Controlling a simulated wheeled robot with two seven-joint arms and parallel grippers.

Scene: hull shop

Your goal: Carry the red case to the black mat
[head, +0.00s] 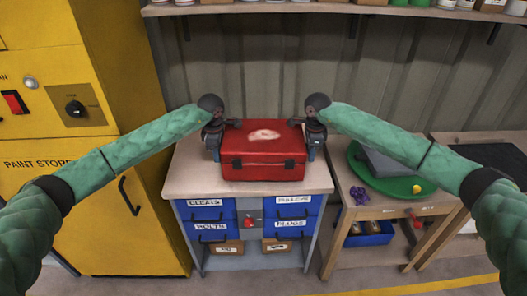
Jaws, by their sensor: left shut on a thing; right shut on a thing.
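The red case (264,162) is a closed box with dark latches on its front and a pale patch on its lid. It is over the top of the drawer cabinet (190,181); I cannot tell whether it touches the surface. My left gripper (226,136) is shut on the case's left side. My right gripper (305,136) is shut on its right side. The black mat (497,158) lies on a wooden table at the far right, partly cut off by the picture edge.
A yellow paint store cabinet (130,60) stands at left. A shelf (330,8) runs above.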

